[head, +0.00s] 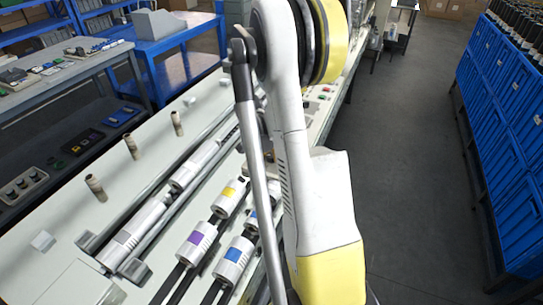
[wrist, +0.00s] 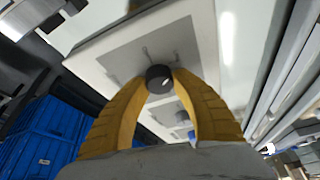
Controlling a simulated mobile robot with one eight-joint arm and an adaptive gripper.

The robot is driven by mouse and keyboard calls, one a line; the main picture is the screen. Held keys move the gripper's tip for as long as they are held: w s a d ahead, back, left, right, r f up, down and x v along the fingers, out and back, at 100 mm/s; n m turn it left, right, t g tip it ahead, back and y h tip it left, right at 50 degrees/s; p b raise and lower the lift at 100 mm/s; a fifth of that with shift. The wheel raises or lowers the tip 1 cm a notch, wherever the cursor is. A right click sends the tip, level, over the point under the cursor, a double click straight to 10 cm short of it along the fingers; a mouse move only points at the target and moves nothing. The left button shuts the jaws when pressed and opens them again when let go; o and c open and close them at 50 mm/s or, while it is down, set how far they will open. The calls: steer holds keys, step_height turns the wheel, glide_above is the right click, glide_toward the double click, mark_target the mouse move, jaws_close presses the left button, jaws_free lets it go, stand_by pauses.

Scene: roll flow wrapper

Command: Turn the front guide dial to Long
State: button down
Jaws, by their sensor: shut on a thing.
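The dial (wrist: 159,78) is a small dark round knob on a grey panel plate (wrist: 120,62) in the wrist view. A light mark shows on its face. Thin dark marks show on the plate just beyond the knob, but I cannot read any lettering. My gripper (wrist: 160,84) has two yellow fingers that are shut on the dial, one tip on each side of it. In the head view my white and yellow arm hides the dial and the gripper.
A long pale machine bench (head: 60,215) with rollers and colour-banded cylinders (head: 197,243) lies left of my arm in the head view. Blue crates (head: 500,130) line the right side, and blue bins (wrist: 50,135) show in the wrist view. The grey floor (head: 415,150) between is clear.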

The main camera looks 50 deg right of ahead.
stand_by(0.4)
steer(key=c, duration=2.2)
jaws_free()
steer(key=o, duration=1.2)
steer(key=shift+c, duration=0.2)
steer(key=v, duration=1.2)
steer(key=shift+d, duration=0.1)
